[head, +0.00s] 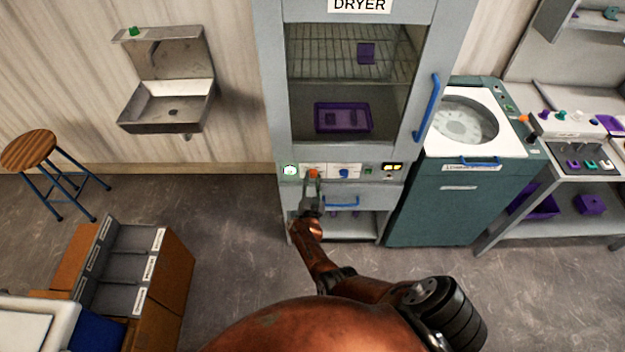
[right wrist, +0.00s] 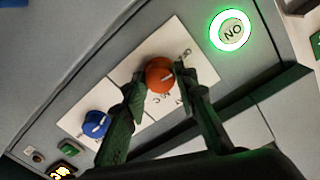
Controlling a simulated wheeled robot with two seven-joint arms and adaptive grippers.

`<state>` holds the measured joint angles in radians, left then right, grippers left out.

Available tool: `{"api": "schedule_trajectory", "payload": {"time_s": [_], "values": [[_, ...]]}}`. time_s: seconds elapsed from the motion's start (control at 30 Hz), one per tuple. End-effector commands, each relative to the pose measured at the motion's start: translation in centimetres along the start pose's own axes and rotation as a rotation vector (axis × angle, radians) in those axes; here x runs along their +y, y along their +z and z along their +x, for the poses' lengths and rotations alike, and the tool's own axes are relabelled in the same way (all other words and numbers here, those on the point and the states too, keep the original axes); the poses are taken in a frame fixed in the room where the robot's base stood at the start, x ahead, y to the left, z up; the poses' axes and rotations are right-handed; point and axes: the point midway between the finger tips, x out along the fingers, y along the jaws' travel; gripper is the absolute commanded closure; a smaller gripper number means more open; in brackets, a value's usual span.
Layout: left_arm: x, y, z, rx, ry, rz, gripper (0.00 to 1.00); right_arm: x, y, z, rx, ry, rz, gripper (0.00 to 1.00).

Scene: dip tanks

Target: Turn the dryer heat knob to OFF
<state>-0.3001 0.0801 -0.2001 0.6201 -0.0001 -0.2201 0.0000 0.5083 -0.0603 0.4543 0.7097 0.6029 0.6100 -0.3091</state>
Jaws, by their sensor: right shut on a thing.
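The dryer (head: 270,90) is a tall grey cabinet with a glass door in the head view. Its control panel carries an orange knob (right wrist: 159,75) on a white label plate, which also shows in the head view (head: 313,173). My right gripper (right wrist: 158,82) has its two fingers on either side of the orange knob and is shut on it. The gripper covers part of the label, so I cannot read the knob's setting. A blue knob (right wrist: 96,124) sits beside it on a second plate. My left gripper is not in view.
A green-lit button (right wrist: 231,30) glows at the panel's end. The dryer door has a blue handle (head: 427,108), and a lower blue handle (head: 341,203) sits under the panel. A teal machine (head: 470,190) stands close on the right.

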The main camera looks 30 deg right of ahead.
Motion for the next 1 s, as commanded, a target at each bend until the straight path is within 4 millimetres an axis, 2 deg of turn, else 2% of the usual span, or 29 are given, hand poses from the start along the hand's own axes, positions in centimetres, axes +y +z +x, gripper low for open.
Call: {"api": "schedule_trajectory", "payload": {"time_s": [0.4,0.9,0.93,1.0], "values": [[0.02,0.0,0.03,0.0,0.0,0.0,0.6,-0.14,0.16,-0.04,0.001,-0.004,-0.166,0.98],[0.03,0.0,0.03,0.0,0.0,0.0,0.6,-0.13,0.13,-0.03,0.003,-0.004,-0.186,0.98],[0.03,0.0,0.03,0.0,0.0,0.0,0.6,-0.13,0.13,-0.03,0.003,-0.004,-0.186,0.73],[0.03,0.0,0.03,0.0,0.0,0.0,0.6,-0.13,0.12,-0.03,0.003,-0.004,-0.185,0.68]]}}
